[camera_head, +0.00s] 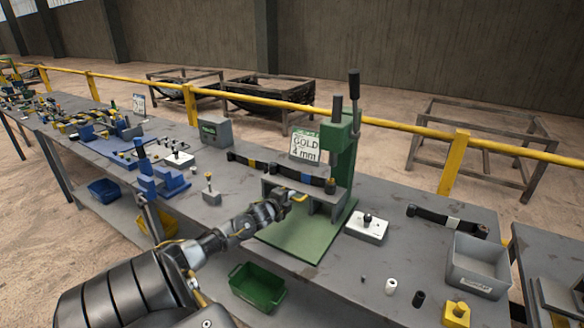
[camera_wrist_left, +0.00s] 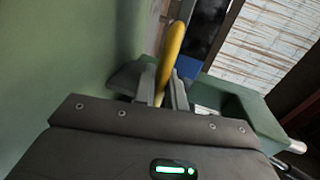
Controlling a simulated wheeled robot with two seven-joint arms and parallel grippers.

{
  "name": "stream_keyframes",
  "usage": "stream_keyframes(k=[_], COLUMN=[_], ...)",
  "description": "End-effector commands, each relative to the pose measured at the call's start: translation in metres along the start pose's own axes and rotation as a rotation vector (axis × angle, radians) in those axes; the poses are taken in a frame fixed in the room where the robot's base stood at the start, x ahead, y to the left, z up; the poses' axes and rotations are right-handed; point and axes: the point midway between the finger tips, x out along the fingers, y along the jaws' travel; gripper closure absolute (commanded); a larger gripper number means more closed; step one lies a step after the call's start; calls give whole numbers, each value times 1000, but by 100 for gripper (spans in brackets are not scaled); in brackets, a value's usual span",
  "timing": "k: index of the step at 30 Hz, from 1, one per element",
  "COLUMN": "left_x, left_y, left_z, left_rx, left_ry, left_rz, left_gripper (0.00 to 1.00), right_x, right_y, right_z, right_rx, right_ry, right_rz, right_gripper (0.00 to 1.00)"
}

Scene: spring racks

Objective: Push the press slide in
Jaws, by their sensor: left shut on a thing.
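The green press (camera_head: 345,150) stands on the grey bench, with an upright column, a dark lever and a green base plate. A grey slide block (camera_head: 318,197) sits low in front of the column, with a dark banded strip (camera_head: 300,175) lying across it. A small yellow handle (camera_head: 299,197) is at the front of the block. My left gripper (camera_head: 287,200) is at this handle. In the left wrist view the fingers (camera_wrist_left: 164,88) are shut on the yellow handle (camera_wrist_left: 173,48). How deep the slide sits is hard to tell. My right gripper is not in view.
A "GOLD 4 mm" sign (camera_head: 305,147) stands behind the press. A white block with a black knob (camera_head: 367,228) and a grey bin (camera_head: 477,266) are to its right. A green bin (camera_head: 257,286) is below the bench front. Blue fixtures (camera_head: 158,178) stand to the left.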

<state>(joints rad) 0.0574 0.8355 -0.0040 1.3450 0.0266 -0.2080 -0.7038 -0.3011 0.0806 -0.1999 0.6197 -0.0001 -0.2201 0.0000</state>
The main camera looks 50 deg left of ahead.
Motion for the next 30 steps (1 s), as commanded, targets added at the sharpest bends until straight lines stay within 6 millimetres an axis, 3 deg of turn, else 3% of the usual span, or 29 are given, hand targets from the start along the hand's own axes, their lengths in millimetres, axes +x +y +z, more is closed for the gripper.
stream_keyframes(k=[3,4,8,20,30], left_x=[1,1,1,-7,-61], left_y=[-5,-5,-5,-2,0], left_z=[1,1,1,1,0], left_rx=[-1,-1,-1,2,2], left_ry=[-3,-3,-3,-1,1], left_rz=[-9,-9,-8,-4,-3], left_gripper=[100,84,68,68,68], right_x=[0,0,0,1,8], right_y=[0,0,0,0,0], right_z=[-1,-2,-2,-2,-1], right_rx=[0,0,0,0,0], right_ry=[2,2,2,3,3], right_rz=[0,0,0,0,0], right_gripper=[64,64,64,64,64])
